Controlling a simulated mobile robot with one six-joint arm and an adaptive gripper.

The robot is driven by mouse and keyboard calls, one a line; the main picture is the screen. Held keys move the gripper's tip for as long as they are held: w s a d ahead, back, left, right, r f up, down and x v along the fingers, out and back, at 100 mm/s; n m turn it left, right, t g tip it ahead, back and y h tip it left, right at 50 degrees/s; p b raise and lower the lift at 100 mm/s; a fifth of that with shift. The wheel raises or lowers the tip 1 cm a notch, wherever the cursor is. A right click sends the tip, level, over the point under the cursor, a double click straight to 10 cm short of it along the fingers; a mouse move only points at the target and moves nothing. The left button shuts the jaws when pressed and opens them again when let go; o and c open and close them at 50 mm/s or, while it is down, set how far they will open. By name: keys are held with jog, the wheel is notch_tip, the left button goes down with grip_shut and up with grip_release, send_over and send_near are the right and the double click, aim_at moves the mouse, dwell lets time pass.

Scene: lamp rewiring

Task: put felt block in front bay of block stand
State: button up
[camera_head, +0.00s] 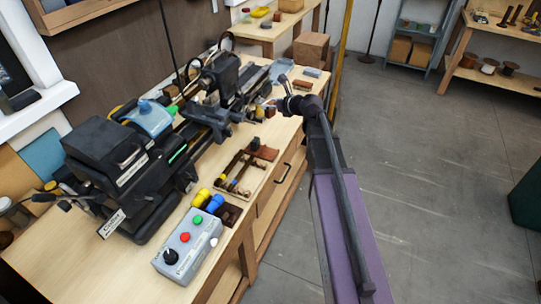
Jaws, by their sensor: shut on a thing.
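My gripper (273,106) is at the end of my arm, over the right part of the workbench, beside the lathe. It is small and partly hidden by my wrist. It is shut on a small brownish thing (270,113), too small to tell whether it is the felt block. A reddish-brown block (302,85) and a grey-blue block (311,72) lie on the bench just beyond my gripper. I cannot tell for sure which thing is the block stand, or see its front bay.
A dark lathe (110,165) fills the bench's back. A tool tray (238,176), a brown block (264,152) and a grey control box (187,245) line its front. A blue-grey tray (281,68) and a cardboard box (310,48) are beyond. The floor (430,170) at right is clear.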

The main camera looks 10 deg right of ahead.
jog(key=s+d+f+n+g+y+b, duration=0.1)
jog(key=s+f+n+g+y+b, duration=0.1)
jog(key=s+f+b, duration=1.3)
jog(key=shift+f+n+g+y, duration=0.3)
jog(key=shift+n+y, duration=0.1)
jog(key=shift+n, duration=0.3)
jog(key=b, duration=0.2)
send_over(262, 151)
jog(key=s+d, duration=0.1)
jog(key=d, duration=0.2)
jog(key=shift+s+f, duration=0.1)
jog(key=shift+f, duration=0.65)
jog(key=shift+f, duration=0.1)
jog(key=shift+f+b, duration=1.55)
jog(key=shift+f, duration=0.15)
jog(key=shift+f, duration=0.2)
jog(key=o, duration=1.2)
jog(key=shift+r, duration=0.1)
jog(key=shift+c, duration=0.2)
